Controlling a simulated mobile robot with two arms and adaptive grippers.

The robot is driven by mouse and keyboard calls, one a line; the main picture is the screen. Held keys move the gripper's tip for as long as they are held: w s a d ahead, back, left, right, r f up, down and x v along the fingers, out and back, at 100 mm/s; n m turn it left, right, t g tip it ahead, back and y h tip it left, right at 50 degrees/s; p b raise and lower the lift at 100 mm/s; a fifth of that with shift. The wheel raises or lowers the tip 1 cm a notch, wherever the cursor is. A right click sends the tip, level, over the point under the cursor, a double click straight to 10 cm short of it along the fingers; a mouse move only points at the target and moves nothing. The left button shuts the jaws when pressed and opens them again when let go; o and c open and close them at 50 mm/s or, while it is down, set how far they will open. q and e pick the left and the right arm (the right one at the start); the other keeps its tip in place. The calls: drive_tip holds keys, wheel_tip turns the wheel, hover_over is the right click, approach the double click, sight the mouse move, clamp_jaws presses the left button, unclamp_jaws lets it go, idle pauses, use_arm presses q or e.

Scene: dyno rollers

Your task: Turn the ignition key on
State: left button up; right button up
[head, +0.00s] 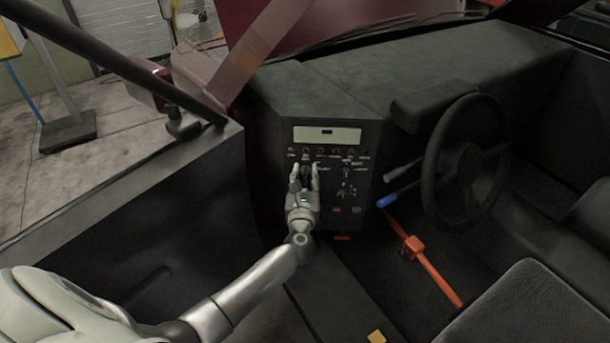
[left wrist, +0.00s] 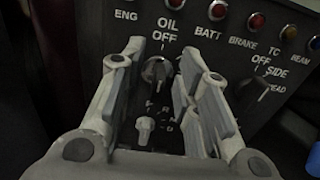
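The black control panel (head: 370,165) stands left of the steering wheel in the head view. My left gripper (head: 306,168) is at its upper left part, with its fingers pointing at the panel. In the left wrist view my left gripper (left wrist: 163,55) is open. A dark round switch with a metallic centre (left wrist: 157,70), under the label OFF, shows between the fingertips, with a gap on each side. It looks like the ignition key switch, but its exact shape is hard to tell. A pale knob (left wrist: 145,128) shows lower between the fingers. My right gripper is out of view.
A rotary light switch (left wrist: 255,88) marked SIDE and HEAD is right of the fingers. A row of warning lamps (left wrist: 256,22) runs above. The steering wheel (head: 465,160), a blue-handled lever (head: 388,201) and an orange bar (head: 435,272) are to the right.

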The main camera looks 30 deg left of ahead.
use_arm(q)
drive_tip(key=shift+w, duration=0.1)
drive_tip(key=shift+c, duration=0.4)
clamp_jaws()
drive_tip(key=shift+m, duration=0.4)
drive_tip(key=m, duration=0.1)
drive_tip(key=m+p, duration=0.1)
drive_tip(key=m, duration=0.1)
drive_tip(key=shift+d+p, duration=0.25)
drive_tip(key=shift+p, duration=0.05)
drive_tip(key=shift+w+d+f+m+p, duration=0.15)
drive_tip(key=shift+m+p, duration=0.15)
drive_tip(key=shift+m, duration=1)
drive_tip(key=shift+w+d+f+m+p, duration=0.1)
drive_tip(key=shift+m+p, duration=0.2)
drive_tip(key=shift+m, duration=1)
drive_tip(key=shift+o, duration=0.4)
unclamp_jaws()
